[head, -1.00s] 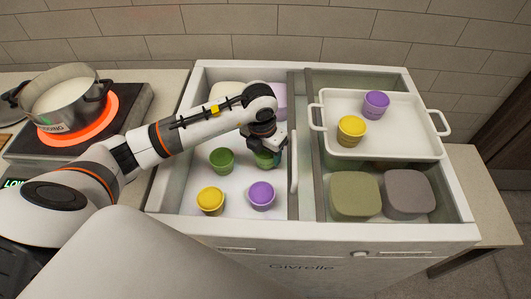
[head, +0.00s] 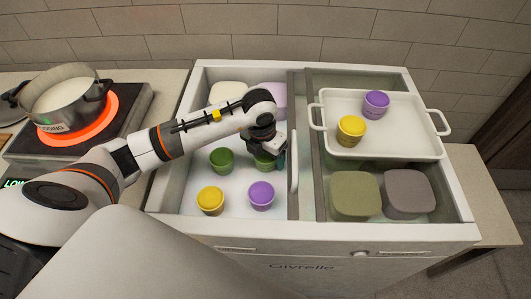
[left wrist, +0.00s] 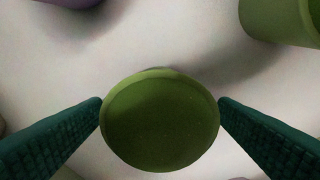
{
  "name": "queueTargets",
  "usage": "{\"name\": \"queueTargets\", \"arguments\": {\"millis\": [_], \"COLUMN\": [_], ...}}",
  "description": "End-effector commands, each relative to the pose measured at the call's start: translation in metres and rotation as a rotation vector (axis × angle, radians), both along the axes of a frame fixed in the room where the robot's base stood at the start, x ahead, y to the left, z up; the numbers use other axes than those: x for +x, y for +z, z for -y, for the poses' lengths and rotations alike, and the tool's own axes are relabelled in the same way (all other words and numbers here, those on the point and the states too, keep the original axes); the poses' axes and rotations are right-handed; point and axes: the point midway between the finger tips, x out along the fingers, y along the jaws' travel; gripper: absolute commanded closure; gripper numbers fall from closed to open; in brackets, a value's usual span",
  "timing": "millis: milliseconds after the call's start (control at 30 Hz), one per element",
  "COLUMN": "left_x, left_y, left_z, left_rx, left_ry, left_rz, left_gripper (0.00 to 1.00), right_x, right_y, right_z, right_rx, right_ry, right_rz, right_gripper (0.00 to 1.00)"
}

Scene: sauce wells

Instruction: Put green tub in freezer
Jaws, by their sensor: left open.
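My left gripper (head: 275,158) is down in the left bay of the freezer (head: 340,246), at a green tub (head: 264,162). In the left wrist view its fingers (left wrist: 160,125) are open, one on each side of the green tub (left wrist: 160,118). The tub appears to stand upright on the freezer's white floor, partly hidden by the gripper in the head view. A second green tub (head: 221,160) stands to its left in the same bay, and it also shows in the left wrist view (left wrist: 275,18). My right gripper is not in view.
The bay also holds a yellow tub (head: 210,201), a purple tub (head: 261,196) and large containers at the back. A white tray (head: 385,149) with yellow and purple tubs sits over the right bay. A pot (head: 65,100) stands on a glowing hob at left.

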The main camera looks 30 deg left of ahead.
Motion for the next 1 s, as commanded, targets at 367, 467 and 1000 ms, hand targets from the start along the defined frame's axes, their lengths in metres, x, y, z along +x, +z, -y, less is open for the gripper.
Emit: {"name": "queueTargets", "arguments": {"millis": [367, 467, 1000], "left_x": [-0.008, -0.01, -0.014], "left_y": [0.075, 0.093, 0.119], "left_z": [-0.001, -0.002, -0.002], "left_rx": [0.0, 0.0, 0.0], "left_ry": [-0.002, -0.001, 0.0], "left_rz": [0.007, 0.007, 0.002], "left_gripper": [0.19, 0.19, 0.19], "right_x": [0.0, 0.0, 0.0], "right_y": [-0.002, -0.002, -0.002], "right_z": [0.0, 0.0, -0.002], "right_rx": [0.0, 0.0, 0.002], "right_ry": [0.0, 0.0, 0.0], "right_rz": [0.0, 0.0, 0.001], "right_gripper": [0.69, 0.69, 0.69]}}
